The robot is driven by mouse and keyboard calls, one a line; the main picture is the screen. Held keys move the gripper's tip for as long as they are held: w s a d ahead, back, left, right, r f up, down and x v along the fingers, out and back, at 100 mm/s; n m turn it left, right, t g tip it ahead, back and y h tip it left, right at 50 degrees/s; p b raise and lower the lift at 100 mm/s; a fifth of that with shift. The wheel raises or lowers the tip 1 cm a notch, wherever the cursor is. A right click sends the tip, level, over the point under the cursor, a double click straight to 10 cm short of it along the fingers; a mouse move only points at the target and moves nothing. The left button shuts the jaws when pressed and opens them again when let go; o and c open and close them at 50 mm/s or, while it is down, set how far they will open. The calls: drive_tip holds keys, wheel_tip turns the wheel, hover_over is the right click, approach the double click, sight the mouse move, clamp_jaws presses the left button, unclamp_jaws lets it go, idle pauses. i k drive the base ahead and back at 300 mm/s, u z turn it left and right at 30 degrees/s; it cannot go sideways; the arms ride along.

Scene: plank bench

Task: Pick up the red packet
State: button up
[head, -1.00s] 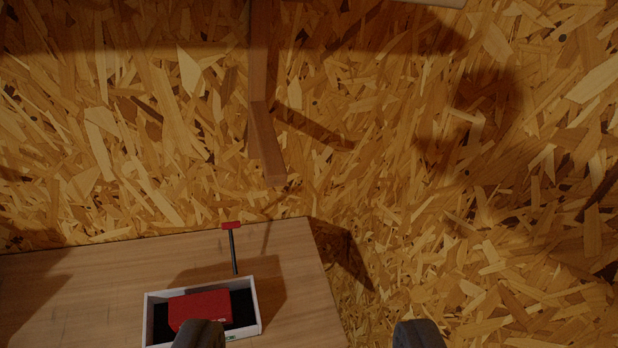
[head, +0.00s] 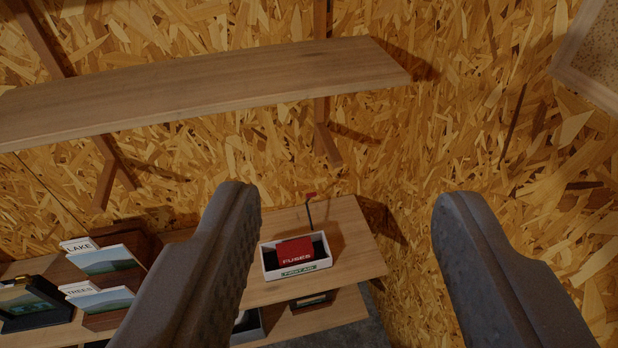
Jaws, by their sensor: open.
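The red packet (head: 294,251), marked "FUSES", sits in a white open box (head: 268,262) with a dark inside and a "FIRST AID" label on its front. The box stands on a wooden bench top (head: 352,262) near its right end. My gripper (head: 347,200) is open and empty, its two dark fingers wide apart in the foreground. In the picture the packet and box show between the fingers, closer to the left one, and lie farther off. The left finger covers part of the bench.
A thin tool with a red end (head: 310,200) stands behind the box. A wooden shelf (head: 200,88) juts out above, with brackets below it. Card racks (head: 108,262) labelled "LAKE" and "TREES" stand at left. A lower shelf (head: 335,308) holds more items. A chipboard wall (head: 460,130) closes the back.

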sight(299, 251)
drive_tip(key=u, duration=1.25)
drive_tip(key=i, duration=0.5)
drive_tip(key=z, duration=0.2)
